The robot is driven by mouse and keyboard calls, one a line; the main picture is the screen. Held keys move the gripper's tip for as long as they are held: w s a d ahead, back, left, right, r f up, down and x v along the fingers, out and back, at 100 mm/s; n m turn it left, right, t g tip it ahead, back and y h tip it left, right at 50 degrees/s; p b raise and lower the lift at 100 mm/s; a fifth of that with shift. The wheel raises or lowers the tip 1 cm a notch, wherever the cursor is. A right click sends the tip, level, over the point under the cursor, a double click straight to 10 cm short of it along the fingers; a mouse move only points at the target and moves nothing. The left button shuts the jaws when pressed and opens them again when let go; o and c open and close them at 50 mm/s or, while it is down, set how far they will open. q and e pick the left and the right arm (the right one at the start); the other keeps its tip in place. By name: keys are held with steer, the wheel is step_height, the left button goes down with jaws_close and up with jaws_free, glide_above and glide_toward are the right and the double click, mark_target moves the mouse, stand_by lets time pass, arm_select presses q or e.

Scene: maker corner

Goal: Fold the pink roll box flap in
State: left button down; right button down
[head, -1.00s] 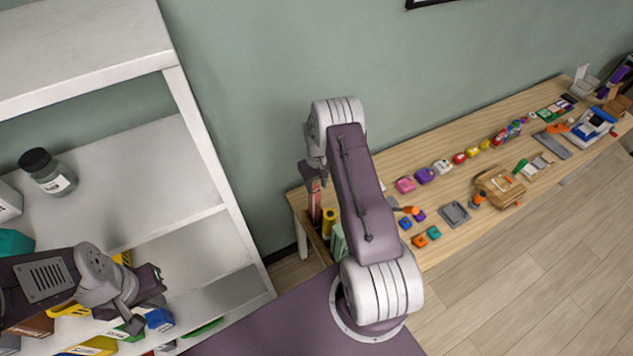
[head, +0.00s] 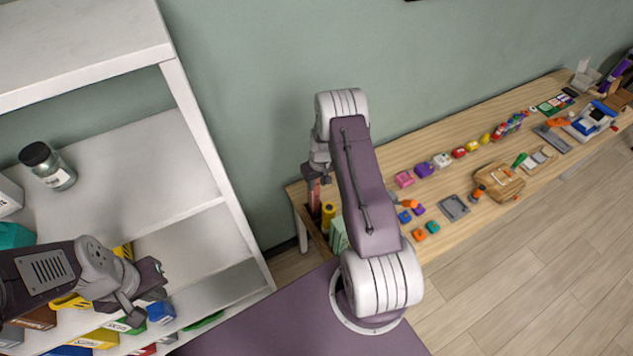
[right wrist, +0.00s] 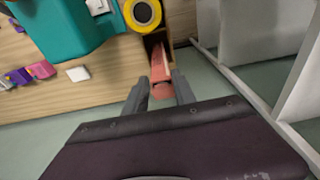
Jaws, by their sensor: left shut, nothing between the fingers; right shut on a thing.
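In the head view a narrow pinkish-red box (head: 314,195), which looks like the pink roll box, stands upright at the table's near left end. My right gripper (head: 318,176) is above it, pointing down. In the right wrist view the pink box (right wrist: 160,62) runs up between the fingers of my right gripper (right wrist: 160,88), which is shut on its near end. Whether that end is the flap, and how far it is folded, I cannot tell. My left gripper (head: 147,290) is shut and empty in front of the shelf, far from the box.
A yellow roll (head: 328,213) stands close beside the pink box; its round end also shows in the right wrist view (right wrist: 143,13). A teal container (right wrist: 62,28) is nearby. The white shelf unit (head: 205,155) is left of the table. Small coloured items line the table (head: 400,155).

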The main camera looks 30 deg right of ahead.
steer(key=shift+w, duration=0.1)
steer(key=c, duration=1.3)
jaws_free()
